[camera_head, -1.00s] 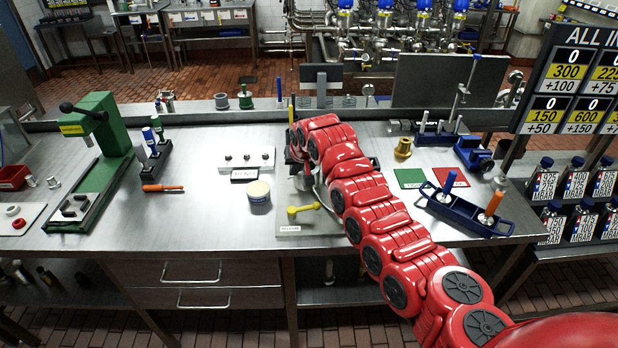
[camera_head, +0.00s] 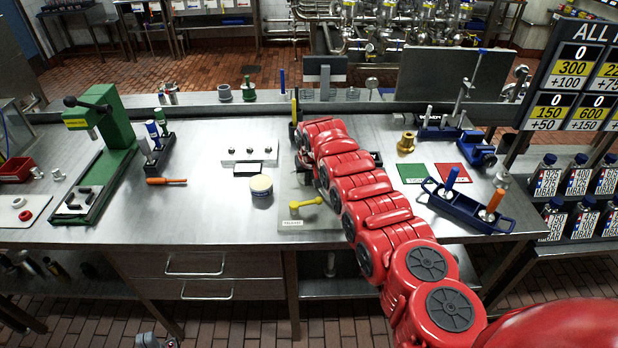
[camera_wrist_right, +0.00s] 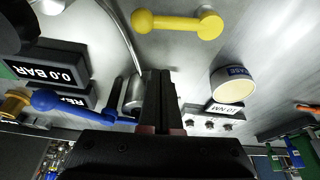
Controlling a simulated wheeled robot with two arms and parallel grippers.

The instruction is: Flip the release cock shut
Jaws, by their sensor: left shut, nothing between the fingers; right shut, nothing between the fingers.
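The release cock is a yellow lever (camera_head: 306,203) with a round knob, lying roughly level just above a small label on the bench plate. It also shows in the right wrist view (camera_wrist_right: 178,24), with its knob to the left. My right gripper (camera_wrist_right: 158,74) is shut and empty. Its fingertips point toward the yellow lever but are apart from it. In the head view, my red right arm largely hides this gripper. My left gripper (camera_head: 155,341) shows only partly at the bottom edge, well away from the lever, and is shut.
A blue lever (camera_wrist_right: 75,105) and a 0.0 BAR display (camera_wrist_right: 42,76) stand close to my right gripper. A round tin (camera_head: 261,188) is left of the yellow lever. A blue caddy (camera_head: 465,207) sits on the right.

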